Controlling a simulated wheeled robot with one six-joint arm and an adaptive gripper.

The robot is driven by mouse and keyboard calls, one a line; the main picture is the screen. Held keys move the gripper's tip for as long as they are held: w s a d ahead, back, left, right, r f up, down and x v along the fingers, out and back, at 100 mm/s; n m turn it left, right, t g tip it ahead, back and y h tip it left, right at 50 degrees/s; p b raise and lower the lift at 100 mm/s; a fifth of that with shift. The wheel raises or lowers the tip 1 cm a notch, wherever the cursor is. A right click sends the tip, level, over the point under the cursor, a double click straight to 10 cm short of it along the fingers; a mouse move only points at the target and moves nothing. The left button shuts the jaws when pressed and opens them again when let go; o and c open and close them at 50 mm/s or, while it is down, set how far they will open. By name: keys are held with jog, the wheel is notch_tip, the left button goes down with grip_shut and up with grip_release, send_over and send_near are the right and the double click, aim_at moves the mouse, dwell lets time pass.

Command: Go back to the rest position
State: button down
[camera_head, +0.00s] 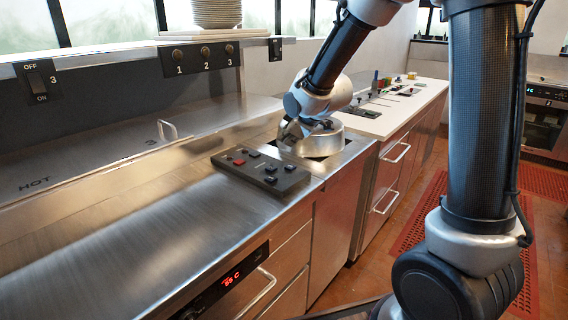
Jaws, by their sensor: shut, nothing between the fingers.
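My arm reaches over the steel counter (190,215). My gripper (290,133) is low at the counter's right end, small and partly hidden by my own wrist. It looks shut with nothing held. It is beside a rounded shiny metal object (325,140) set at a dark-edged opening in the counter. I cannot tell whether they touch. A black control panel (262,172) with several dark buttons and one red one lies just in front of my gripper.
A steel lid marked HOT (75,170) with a handle is on the left. A plate stack (217,14) stands on the shelf above. A white counter (415,100) with small items is beyond my arm. A red perforated mat (420,225) lies on the floor.

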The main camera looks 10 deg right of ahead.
jog(key=s+d+f+m+g, duration=0.1)
jog(key=s, duration=0.1)
jog(key=s+f+m+g+h, duration=0.1)
jog(key=f, duration=0.1)
jog(key=s+d+f+g, duration=0.1)
jog(key=s, duration=0.1)
jog(key=shift+s+d+f+m, duration=0.25)
jog(key=shift+s+d+m, duration=0.05)
jog(key=shift+s+m, duration=0.1)
jog(key=s, duration=0.1)
jog(key=s+d+m, duration=0.1)
jog(key=s+g+h, duration=0.1)
jog(key=shift+s+d+m, duration=0.3)
jog(key=shift+d, duration=0.05)
jog(key=s+d+r+m, duration=0.2)
jog(key=s+d+r, duration=0.2)
jog(key=s, duration=0.4)
jog(key=s+d+r+m, duration=0.3)
jog(key=s+r, duration=0.1)
jog(key=s, duration=0.4)
jog(key=s+d+r+m, duration=0.3)
jog(key=s+d+r, duration=0.1)
jog(key=s, duration=0.4)
jog(key=shift+s+d+r+g+h, duration=0.2)
jog(key=shift+d+g+h, duration=0.1)
jog(key=shift+h, duration=0.1)
jog(key=shift+a, duration=0.1)
